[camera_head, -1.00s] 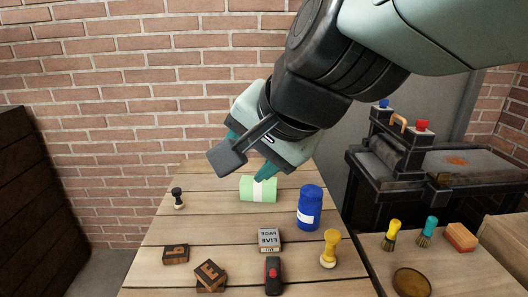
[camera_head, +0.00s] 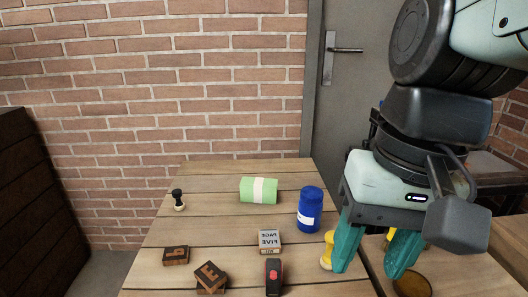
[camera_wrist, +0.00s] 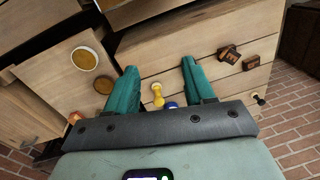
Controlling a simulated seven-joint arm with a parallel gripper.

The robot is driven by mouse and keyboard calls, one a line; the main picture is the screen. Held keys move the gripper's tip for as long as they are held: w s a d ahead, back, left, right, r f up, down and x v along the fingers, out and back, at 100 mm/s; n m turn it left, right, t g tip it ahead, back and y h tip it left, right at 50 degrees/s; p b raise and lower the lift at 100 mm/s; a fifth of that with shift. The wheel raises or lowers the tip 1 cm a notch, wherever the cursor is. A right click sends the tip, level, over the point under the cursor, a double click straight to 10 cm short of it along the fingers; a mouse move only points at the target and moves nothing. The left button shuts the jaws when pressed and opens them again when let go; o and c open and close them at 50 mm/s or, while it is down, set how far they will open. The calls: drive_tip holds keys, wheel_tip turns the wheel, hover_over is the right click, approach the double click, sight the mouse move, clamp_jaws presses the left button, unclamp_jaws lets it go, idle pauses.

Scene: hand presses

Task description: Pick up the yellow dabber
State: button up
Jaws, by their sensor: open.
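The yellow dabber (camera_head: 326,254) stands upright on the wooden table near its right edge. In the head view it is partly hidden behind one finger. My gripper (camera_head: 370,268) is open, fingers pointing down, above and just right of the dabber, at the table's right edge. In the wrist view the dabber (camera_wrist: 157,95) shows between the teal fingers of my gripper (camera_wrist: 159,67), small and farther off. Nothing is between the jaws at the tips.
A blue bottle (camera_head: 310,210) stands behind the dabber. A green roll (camera_head: 259,190), a metal type block (camera_head: 269,240), a black-and-red tool (camera_head: 273,277), wooden letter blocks (camera_head: 210,277) and a small black stamp (camera_head: 178,199) lie leftward. A round dish (camera_head: 412,285) sits on the right-hand surface.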

drive_tip(key=g, duration=0.1)
drive_tip(key=m+t+y, duration=1)
drive_tip(key=m+t, duration=0.5)
drive_tip(key=m, duration=1.1)
approach(331, 248)
drive_tip(key=shift+w+d+f, duration=0.3)
drive_tip(key=shift+d+f, duration=0.25)
drive_tip(key=shift+d, duration=0.05)
drive_tip(key=shift+w+a+f+m, duration=0.1)
drive_tip(key=shift+w+m, duration=0.1)
drive_tip(key=shift+m, duration=0.1)
drive_tip(key=x, duration=1)
drive_tip(key=shift+a, duration=0.25)
drive_tip(key=shift+c, duration=0.3)
